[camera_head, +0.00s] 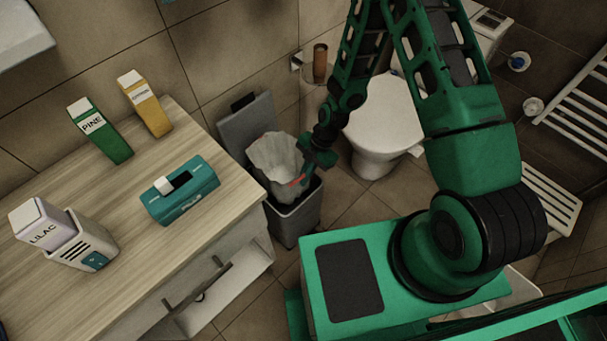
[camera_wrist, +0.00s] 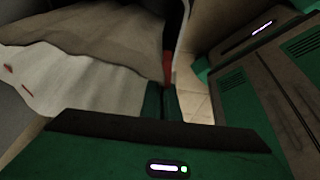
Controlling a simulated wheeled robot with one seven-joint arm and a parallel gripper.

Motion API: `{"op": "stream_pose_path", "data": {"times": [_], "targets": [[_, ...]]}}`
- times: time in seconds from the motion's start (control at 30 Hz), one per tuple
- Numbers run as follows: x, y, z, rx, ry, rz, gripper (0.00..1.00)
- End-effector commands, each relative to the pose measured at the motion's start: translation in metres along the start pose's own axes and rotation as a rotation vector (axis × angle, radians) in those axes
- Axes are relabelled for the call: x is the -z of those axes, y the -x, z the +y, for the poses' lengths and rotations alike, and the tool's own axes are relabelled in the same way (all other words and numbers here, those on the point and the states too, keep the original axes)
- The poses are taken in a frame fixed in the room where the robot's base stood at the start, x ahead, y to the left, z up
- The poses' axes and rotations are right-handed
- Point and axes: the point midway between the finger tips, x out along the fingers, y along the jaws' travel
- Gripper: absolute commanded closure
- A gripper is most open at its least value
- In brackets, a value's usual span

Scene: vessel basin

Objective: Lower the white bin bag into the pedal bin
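The white bin bag (camera_head: 272,158) hangs open-mouthed at the grey pedal bin (camera_head: 296,222), in front of the bin's raised lid (camera_head: 248,128). Its lower part overlaps the bin's mouth; how deep it sits inside is hidden. My gripper (camera_head: 306,172) is at the bag's right edge, above the bin's rim. In the wrist view the bag (camera_wrist: 75,75) fills the left side. My gripper's fingers (camera_wrist: 163,98) are close together at the bag's edge, with a red strip above them, and appear shut on it.
A wooden counter (camera_head: 150,235) at the left holds a green PINE box (camera_head: 100,130), a yellow box (camera_head: 146,103), a teal box (camera_head: 180,190) and a LILAC container (camera_head: 62,235). A toilet (camera_head: 382,130) stands right of the bin. An open drawer (camera_head: 228,290) juts below the counter.

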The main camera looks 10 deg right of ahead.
Motion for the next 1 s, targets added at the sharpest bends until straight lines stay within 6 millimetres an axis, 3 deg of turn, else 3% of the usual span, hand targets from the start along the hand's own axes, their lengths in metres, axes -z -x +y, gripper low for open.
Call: {"op": "stream_pose_path", "data": {"times": [1.0], "targets": [[-0.017,-0.041,-0.002,0.000,0.001,0.000,1.00]]}}
